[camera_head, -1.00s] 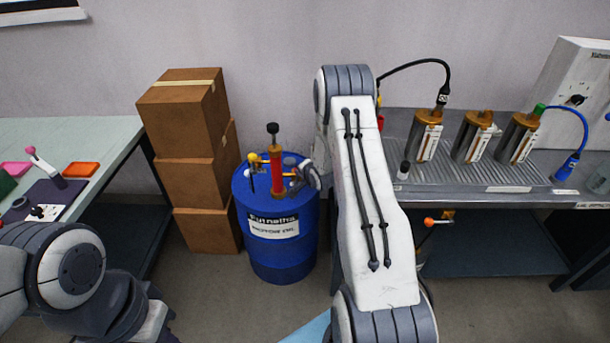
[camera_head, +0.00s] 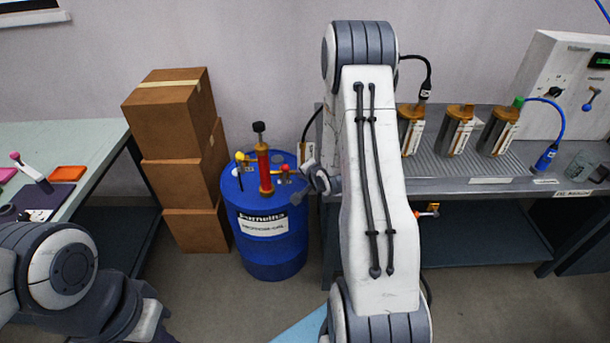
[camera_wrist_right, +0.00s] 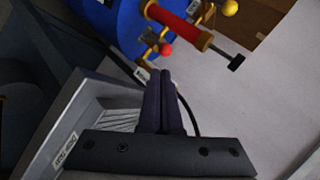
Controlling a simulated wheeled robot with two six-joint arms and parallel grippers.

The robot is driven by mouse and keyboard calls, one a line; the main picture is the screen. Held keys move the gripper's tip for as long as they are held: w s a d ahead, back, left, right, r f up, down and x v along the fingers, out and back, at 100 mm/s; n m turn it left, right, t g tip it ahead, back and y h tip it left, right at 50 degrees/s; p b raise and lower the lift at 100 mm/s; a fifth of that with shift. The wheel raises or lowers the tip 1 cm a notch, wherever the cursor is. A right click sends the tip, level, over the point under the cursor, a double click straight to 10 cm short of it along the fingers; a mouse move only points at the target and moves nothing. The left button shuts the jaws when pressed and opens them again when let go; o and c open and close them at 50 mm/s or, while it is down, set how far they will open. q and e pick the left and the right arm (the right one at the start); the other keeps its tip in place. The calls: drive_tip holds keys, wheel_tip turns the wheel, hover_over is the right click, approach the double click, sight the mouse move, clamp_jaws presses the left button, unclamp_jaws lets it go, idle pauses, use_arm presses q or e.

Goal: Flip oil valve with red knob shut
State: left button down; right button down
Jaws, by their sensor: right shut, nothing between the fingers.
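The blue oil drum (camera_head: 268,248) stands on the floor with a red pump (camera_head: 264,165) upright on its top. A valve with a red knob (camera_head: 284,168) sits to the right of the pump, and one with a yellow knob (camera_head: 240,157) to the left. My right gripper (camera_head: 294,202) is shut and empty beside the drum's right edge. In the right wrist view its closed fingers (camera_wrist_right: 168,74) point toward the red knob (camera_wrist_right: 165,49), which appears just past the tips; contact cannot be told. My left gripper is out of view; only its arm shows.
Stacked cardboard boxes (camera_head: 186,166) stand left of the drum. A metal bench (camera_head: 480,195) with several tilted canisters is to the right, close to my right arm. A pale table (camera_head: 75,133) is at the left.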

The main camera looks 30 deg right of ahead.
drive_tip(key=s, duration=0.1)
drive_tip(key=m+t+h+b, duration=0.4)
drive_tip(key=m+t+h, duration=0.1)
drive_tip(key=t, duration=0.1)
approach(285, 174)
drive_tip(key=w+d+r, duration=0.3)
drive_tip(key=w+d, duration=0.1)
drive_tip(key=d, duration=0.1)
drive_tip(key=shift+w+a+f, duration=0.3)
drive_tip(key=shift+w, duration=0.05)
